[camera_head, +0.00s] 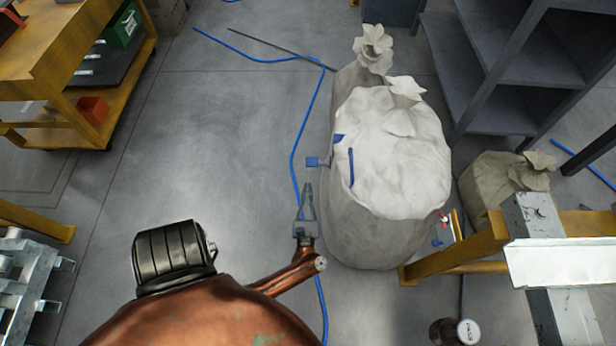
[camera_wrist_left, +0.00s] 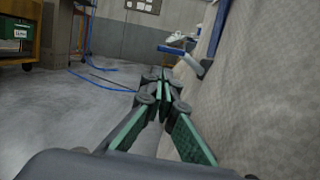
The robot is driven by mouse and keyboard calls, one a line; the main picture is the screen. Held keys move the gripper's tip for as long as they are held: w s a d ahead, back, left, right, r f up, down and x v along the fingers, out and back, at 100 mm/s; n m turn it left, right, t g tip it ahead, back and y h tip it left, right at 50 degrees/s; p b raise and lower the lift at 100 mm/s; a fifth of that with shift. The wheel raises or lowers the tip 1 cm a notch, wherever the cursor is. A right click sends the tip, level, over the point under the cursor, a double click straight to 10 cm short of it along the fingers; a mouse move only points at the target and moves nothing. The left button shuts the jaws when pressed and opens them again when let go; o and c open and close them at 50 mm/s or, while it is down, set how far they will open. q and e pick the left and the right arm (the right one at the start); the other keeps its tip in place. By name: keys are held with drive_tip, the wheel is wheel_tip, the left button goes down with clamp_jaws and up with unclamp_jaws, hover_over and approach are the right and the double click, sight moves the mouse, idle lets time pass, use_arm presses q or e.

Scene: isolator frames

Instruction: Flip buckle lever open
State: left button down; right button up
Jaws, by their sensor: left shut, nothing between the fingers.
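A lever with a blue tab (camera_head: 312,162) and a short grey arm sticks out from the left side of a large pale sack-like wrapped load (camera_head: 392,155). In the left wrist view the blue-tabbed lever (camera_wrist_left: 172,50) shows ahead, its grey arm running right toward the wrapped surface (camera_wrist_left: 262,90). My left gripper (camera_head: 308,186) is just below the tab in the head view, beside the load. Its green-padded fingers (camera_wrist_left: 165,77) are shut with nothing between them. The fingertips appear apart from the lever. My right gripper is not in view.
A blue hose (camera_head: 296,140) runs along the floor left of the load. Grey shelving (camera_head: 480,90) stands at the right. A yellow workbench (camera_head: 50,60) stands at the upper left. A smaller sack (camera_head: 492,180) sits at the right. The floor left of the hose is clear.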

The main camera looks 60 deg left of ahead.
use_arm(q)
drive_tip(key=shift+v, duration=2.25)
drive_tip(key=shift+a, duration=0.1)
